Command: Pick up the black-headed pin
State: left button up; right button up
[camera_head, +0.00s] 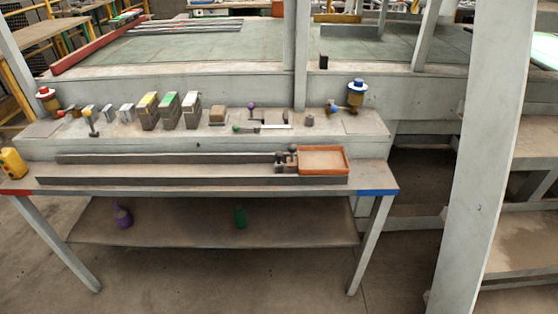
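A small dark, round-topped piece (293,149) stands at the right end of the long grey rails, beside the orange-rimmed tray (347,163). It may be the black-headed pin, but it is too small to tell. Other pins have coloured heads: a yellow-headed one (91,122) stands at the left of the ledge, and a purple-headed one (251,108) stands near its middle. A green-headed one (240,128) appears to lie on the ledge. Neither of my grippers is in view.
The grey bench (210,187) carries long rails (160,158). Several blocks (168,110) line the raised ledge behind. A red-topped knob (46,98) and a blue-topped knob (357,92) stand at its ends. A broad pale post (480,150) blocks the right side.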

aim_at(278, 155)
jog(key=i+j+z, duration=0.1)
jog(key=j, duration=0.2)
jog(key=i+j, duration=0.15)
jog(key=j, duration=0.15)
jog(key=i+j+z, duration=0.15)
jog(key=j, duration=0.15)
jog(key=i+j+z, duration=0.1)
jog(key=j, duration=0.2)
